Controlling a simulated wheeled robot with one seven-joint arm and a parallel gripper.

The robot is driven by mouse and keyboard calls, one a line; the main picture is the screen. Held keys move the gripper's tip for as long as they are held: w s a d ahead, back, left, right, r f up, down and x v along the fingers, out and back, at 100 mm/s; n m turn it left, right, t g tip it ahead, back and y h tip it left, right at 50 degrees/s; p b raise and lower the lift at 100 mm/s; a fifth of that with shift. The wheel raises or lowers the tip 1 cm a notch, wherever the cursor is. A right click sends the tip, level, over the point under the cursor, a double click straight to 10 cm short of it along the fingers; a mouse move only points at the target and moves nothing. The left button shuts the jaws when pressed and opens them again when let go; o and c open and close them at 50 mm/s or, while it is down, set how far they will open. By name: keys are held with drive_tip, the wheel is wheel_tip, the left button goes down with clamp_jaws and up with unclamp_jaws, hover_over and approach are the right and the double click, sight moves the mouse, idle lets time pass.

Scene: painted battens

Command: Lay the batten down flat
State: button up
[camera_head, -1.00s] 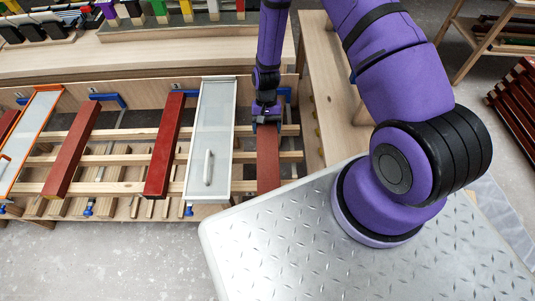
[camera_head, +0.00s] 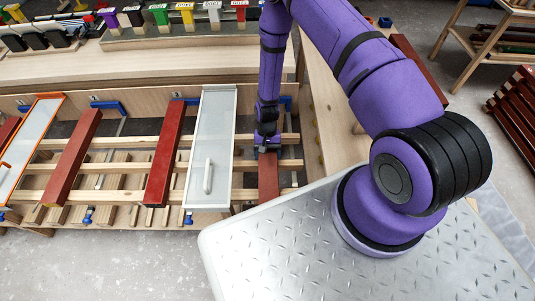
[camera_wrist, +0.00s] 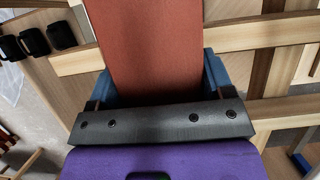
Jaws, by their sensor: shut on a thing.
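The red batten (camera_head: 269,178) lies between my gripper and the near side of the wooden rack, in the head view. My gripper (camera_head: 267,149) is shut on it at its far part, to the right of the white framed panel. The wrist view shows the batten's broad red face (camera_wrist: 155,45) running away between the fingers of my gripper (camera_wrist: 160,88). The near end of the batten is close to the edge of my base plate. I cannot tell whether it touches the rack slats all along.
The white framed panel (camera_head: 211,140) stands close left of the held batten. Wooden slats (camera_head: 120,169) cross the rack. A wooden bench (camera_head: 340,120) is on the right.

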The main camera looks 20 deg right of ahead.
drive_tip(key=shift+f, duration=0.2)
drive_tip(key=o, duration=0.9)
drive_tip(key=shift+f, duration=0.1)
